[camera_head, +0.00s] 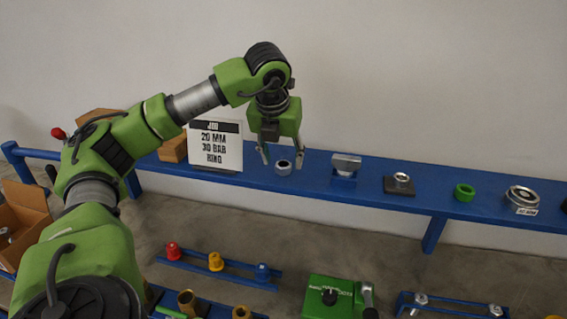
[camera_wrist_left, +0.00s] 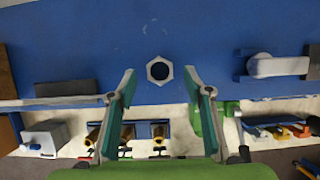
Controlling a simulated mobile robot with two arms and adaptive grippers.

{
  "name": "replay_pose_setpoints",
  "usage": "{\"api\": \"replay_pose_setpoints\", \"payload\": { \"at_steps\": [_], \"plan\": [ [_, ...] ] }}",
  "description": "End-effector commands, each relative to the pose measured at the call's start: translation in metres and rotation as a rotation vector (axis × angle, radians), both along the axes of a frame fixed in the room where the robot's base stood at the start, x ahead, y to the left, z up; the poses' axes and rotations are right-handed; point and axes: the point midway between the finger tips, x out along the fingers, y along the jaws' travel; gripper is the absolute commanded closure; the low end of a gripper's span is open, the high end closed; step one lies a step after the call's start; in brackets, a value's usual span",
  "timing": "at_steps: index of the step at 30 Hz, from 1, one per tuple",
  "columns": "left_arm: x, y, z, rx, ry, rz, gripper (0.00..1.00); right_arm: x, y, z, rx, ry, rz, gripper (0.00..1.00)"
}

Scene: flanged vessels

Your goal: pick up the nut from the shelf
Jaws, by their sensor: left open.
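A grey metal hex nut (camera_head: 283,167) lies on the blue shelf (camera_head: 320,181), just right of the job sign. In the left wrist view the nut (camera_wrist_left: 159,70) lies flat with its hole showing, ahead of my fingers and midway between them. My left gripper (camera_head: 281,162) points down above the shelf at the nut, open and empty. In the left wrist view its two fingers (camera_wrist_left: 160,82) are spread wide, one on each side of the nut and apart from it. My right gripper is not in view.
A job sign reading 20 MM 30 BAR RING (camera_head: 215,146) stands close left of the nut. To the right are a metal block (camera_head: 346,163), a ring on a dark plate (camera_head: 400,186), a green ring (camera_head: 464,192) and a round flanged part (camera_head: 522,196). A wall rises behind.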

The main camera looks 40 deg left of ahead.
Motion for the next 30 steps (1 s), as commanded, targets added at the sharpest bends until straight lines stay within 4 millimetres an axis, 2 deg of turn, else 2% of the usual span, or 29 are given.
{"api": "replay_pose_setpoints", "payload": {
  "at_steps": [1,6,12,14,17,18,30],
  "plan": [
    [0.002,0.002,-0.004,0.001,0.004,0.002,0.53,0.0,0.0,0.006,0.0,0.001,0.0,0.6],
    [0.007,0.004,-0.018,0.0,0.0,0.001,0.53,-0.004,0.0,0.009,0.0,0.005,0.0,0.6],
    [0.007,0.004,-0.019,0.0,-0.001,0.001,0.53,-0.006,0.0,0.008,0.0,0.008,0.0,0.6],
    [0.007,0.004,-0.019,0.0,-0.001,0.001,0.66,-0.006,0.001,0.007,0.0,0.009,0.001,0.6],
    [0.007,0.004,-0.019,0.0,-0.001,0.001,0.92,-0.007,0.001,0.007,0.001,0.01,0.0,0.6],
    [0.007,0.004,-0.019,0.001,-0.001,0.001,0.97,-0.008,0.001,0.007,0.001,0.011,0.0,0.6],
    [0.008,0.004,-0.015,0.001,-0.003,0.001,0.97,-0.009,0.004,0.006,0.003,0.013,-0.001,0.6]
  ]
}}
